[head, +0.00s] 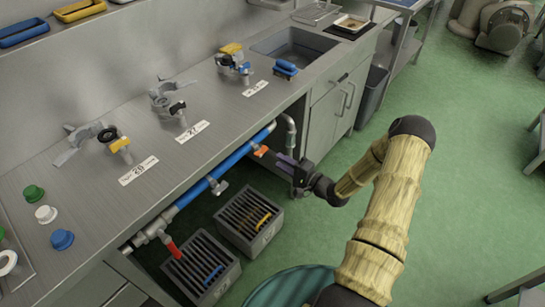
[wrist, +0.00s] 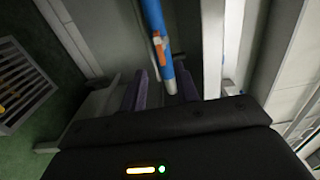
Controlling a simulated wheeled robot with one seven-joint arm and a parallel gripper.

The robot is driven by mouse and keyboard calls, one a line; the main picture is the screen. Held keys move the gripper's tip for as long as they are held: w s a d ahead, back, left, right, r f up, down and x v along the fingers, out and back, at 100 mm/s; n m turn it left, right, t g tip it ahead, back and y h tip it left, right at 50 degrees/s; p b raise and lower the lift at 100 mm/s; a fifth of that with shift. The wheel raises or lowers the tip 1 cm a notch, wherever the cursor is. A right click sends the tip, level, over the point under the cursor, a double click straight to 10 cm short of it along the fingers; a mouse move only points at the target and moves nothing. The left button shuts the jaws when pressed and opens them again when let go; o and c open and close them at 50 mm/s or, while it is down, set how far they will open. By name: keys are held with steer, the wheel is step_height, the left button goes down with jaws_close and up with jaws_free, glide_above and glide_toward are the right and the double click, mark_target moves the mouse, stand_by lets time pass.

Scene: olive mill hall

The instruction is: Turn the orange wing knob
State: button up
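The orange wing knob (head: 261,151) sits on the blue pipe (head: 236,161) under the front edge of the steel counter. In the wrist view the orange knob (wrist: 158,48) shows on the blue pipe (wrist: 153,18), ahead of the space between my fingers. My gripper (head: 275,157) reaches in from the right in the head view, its tips close to the knob. In the wrist view my gripper (wrist: 161,76) has its two purple fingers apart, with nothing held. I cannot tell whether a finger touches the knob.
A red handle (head: 173,249) hangs at the pipe's lower left. Two slatted grey crates (head: 268,203) (head: 190,263) stand below the pipe. Clamps and valves stand on the counter (head: 118,75) above. A grey cabinet (head: 330,117) is behind my gripper; the green floor at right is mostly clear.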

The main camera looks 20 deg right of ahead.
steer(key=v, duration=1)
step_height(320, 180, up, 5)
steer(key=w+a+n+g+h, duration=0.2)
steer(key=a+n+g+h, duration=0.1)
steer(key=n+g+h, duration=0.45)
steer(key=s+a+r+n+g+h, duration=0.1)
steer(key=s+a+r, duration=0.3)
steer(key=s, duration=0.4)
steer(key=s+a+r+n+g+h, duration=0.2)
steer(key=s+a+r+g, duration=0.1)
steer(key=s+a+r, duration=0.2)
steer(key=s+r, duration=0.2)
steer(key=s, duration=0.1)
steer(key=shift+s+r, duration=0.15)
steer(key=shift+s, duration=0.05)
